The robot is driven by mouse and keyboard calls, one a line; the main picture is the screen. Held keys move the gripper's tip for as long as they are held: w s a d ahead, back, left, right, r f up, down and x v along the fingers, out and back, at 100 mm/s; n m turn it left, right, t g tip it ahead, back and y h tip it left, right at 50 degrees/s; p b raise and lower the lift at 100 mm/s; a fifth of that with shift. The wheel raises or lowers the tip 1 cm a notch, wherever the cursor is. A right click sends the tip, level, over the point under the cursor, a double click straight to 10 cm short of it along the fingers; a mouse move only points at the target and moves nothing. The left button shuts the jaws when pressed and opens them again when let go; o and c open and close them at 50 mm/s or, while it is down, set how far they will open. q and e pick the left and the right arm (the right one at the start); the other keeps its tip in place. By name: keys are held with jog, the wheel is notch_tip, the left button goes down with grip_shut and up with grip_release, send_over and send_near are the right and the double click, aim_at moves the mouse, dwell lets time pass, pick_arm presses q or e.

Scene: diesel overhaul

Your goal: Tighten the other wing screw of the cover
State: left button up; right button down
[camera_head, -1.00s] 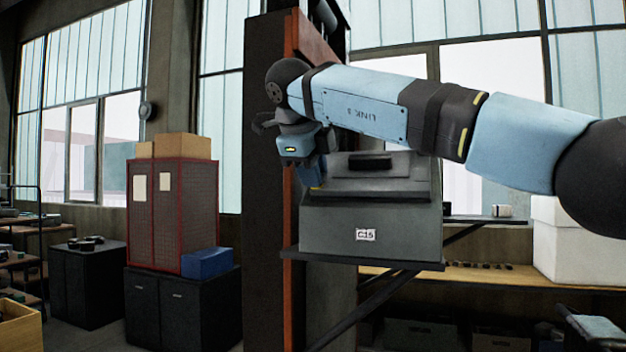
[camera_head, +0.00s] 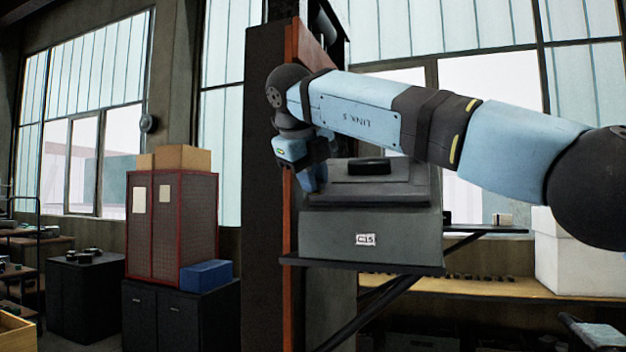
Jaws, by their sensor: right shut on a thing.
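The grey box marked C15 (camera_head: 340,236) stands on a dark shelf bracket beside the column. Its cover (camera_head: 395,193) lies on top, with a black handle-like block (camera_head: 369,167) on it. My right arm comes in from the right, and my right gripper (camera_head: 312,184) points down at the left end of the cover. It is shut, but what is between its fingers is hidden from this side. No wing screw can be made out. My left gripper is not in view.
An orange-edged dark column (camera_head: 266,190) rises just left of the box. A workbench (camera_head: 480,288) with small parts and a white crate (camera_head: 580,262) stand to the right. A red mesh cabinet (camera_head: 170,230) and a blue box (camera_head: 206,275) are farther left.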

jog(key=shift+f+m+b, duration=0.35)
jog(key=shift+m+b, duration=0.25)
jog(key=shift+m, duration=0.4)
jog(key=m, duration=0.2)
jog(key=shift+a+r+m+b, duration=0.1)
jog(key=shift+m+b, duration=0.2)
jog(key=shift+b, duration=0.05)
jog(key=c, duration=0.9)
grip_release()
jog(key=shift+r, duration=0.1)
jog(key=shift+c, duration=0.2)
jog(key=shift+r, duration=0.1)
